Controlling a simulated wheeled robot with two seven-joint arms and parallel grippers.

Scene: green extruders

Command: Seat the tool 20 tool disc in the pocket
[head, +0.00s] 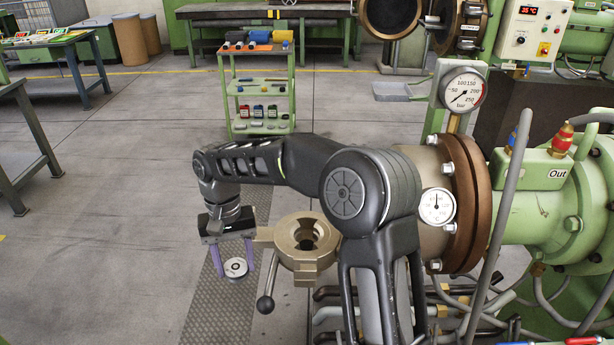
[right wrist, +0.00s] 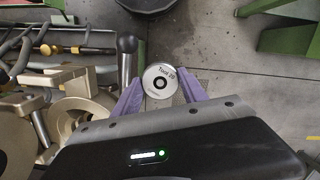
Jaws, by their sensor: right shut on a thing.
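The tool 20 disc is a small silver disc with a dark centre (head: 236,268); in the right wrist view its face reads "Tool 20" (right wrist: 153,91). My right gripper (head: 232,273) is shut on it, with the purple fingers on either side of the disc. The bronze ring-shaped holder (head: 290,254), with a round opening and a ball-ended lever, is just right of the gripper in the head view. The disc is outside it and apart from it. The holder shows at the left of the right wrist view (right wrist: 58,133), partly hidden by my gripper body. My left gripper is not in view.
A ball-ended lever (head: 265,304) hangs from the holder, close to the held disc. The large green extruder with its brown flange (head: 478,200) stands at the right. A green shelf trolley (head: 259,100) stands behind. The floor left of the gripper is clear.

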